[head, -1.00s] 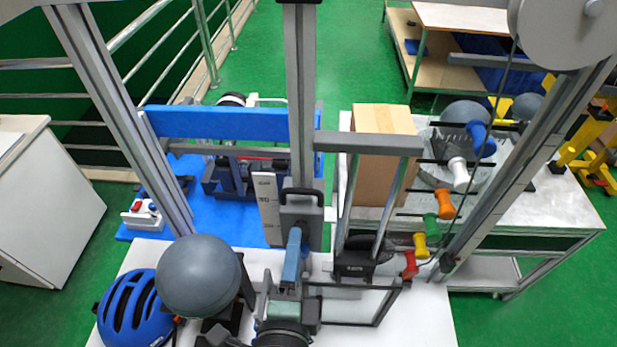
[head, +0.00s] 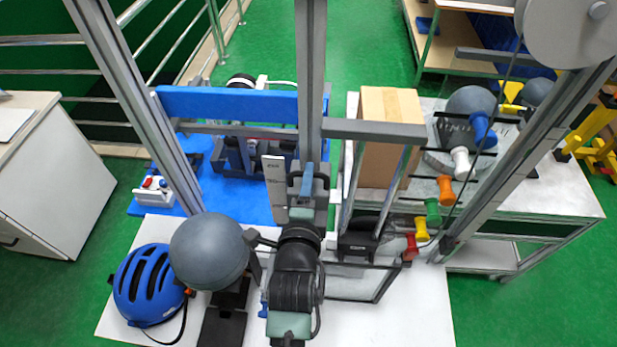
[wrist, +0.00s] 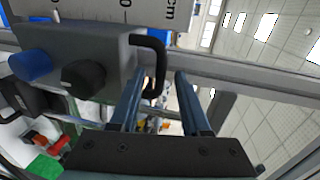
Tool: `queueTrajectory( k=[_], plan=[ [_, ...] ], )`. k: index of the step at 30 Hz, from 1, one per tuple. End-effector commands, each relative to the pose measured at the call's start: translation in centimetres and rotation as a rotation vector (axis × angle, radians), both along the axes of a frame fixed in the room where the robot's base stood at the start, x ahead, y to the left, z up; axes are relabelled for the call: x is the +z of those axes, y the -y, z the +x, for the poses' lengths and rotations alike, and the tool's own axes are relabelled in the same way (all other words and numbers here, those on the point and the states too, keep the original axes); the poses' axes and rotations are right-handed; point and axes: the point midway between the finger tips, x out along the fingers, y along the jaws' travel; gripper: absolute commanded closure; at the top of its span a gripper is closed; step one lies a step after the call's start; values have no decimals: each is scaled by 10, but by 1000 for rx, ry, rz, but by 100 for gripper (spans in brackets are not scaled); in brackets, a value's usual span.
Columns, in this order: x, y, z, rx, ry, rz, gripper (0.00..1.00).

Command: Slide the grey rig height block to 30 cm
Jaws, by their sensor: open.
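The grey rig height block (head: 323,172) sits on the central upright, mostly hidden behind my gripper (head: 307,180) in the head view. The wrist view shows the block (wrist: 88,50) close up at the left, with a blue knob (wrist: 32,65), a black knob (wrist: 83,78) and a black loop handle (wrist: 160,45). My gripper (wrist: 156,78) is open, its two blue-grey fingers either side of the handle's lower end. Contact cannot be told. The white scale (head: 274,180) stands beside the block; a zero and "cm" show on the scale in the wrist view (wrist: 145,12).
A grey ball (head: 209,250) and a blue helmet (head: 148,286) are on the white table at front left. Side uprights and a crossbar (head: 373,131) frame the upright. A cardboard box (head: 385,140) and coloured handles (head: 446,190) are at right.

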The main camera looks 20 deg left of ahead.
Motion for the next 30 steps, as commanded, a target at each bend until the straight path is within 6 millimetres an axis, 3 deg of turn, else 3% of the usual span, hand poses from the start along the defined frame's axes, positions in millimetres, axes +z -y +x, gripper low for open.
queueTrajectory(
  k=[10, 18, 30],
  plan=[
    [0, -1, 3, 0, 1, 0, 53],
    [0, -1, 2, 0, 1, 0, 100],
    [0, -1, 2, 0, 1, 0, 100]
  ],
)
